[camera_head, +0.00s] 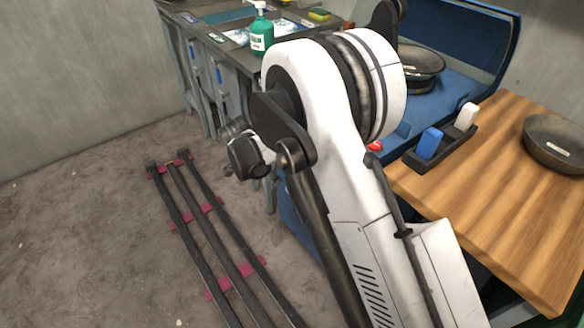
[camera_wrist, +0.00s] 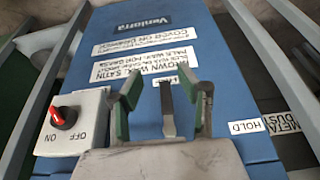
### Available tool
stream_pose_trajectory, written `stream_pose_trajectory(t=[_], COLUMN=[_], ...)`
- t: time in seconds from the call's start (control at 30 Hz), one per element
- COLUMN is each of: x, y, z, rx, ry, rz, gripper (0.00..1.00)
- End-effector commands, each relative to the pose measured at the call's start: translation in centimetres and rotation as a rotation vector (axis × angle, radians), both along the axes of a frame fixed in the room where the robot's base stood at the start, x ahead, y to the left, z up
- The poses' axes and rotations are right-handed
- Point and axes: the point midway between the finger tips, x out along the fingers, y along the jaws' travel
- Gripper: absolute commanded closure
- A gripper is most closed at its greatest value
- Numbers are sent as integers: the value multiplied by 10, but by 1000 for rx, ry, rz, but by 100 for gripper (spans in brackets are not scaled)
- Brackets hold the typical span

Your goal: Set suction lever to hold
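In the wrist view, my gripper (camera_wrist: 161,90) is open, with its two green-padded fingers spread apart. A narrow grey lever (camera_wrist: 168,112) stands between the fingers, with a gap visible on each side. Its lower end is hidden behind the gripper body. The lever is in front of a blue machine panel (camera_wrist: 215,40). A white HOLD label (camera_wrist: 246,127) is on the panel to the lower right of the gripper. Another small label above the lever is partly covered. In the head view, my white arm fills the middle and the gripper cannot be made out.
A grey switch box with a red knob (camera_wrist: 65,117), marked ON and OFF, is left of the gripper. Metal rails flank the panel.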

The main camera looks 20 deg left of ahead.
Motion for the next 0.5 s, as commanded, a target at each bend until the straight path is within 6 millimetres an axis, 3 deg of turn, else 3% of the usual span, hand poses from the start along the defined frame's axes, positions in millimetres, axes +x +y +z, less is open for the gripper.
stream_pose_trajectory(t=[0.3,0.5], x=[48,68], y=[-36,-50], z=[-1,-1], rx=[0,0], ry=[0,-2], rz=[-2,-1], gripper=[64,64])
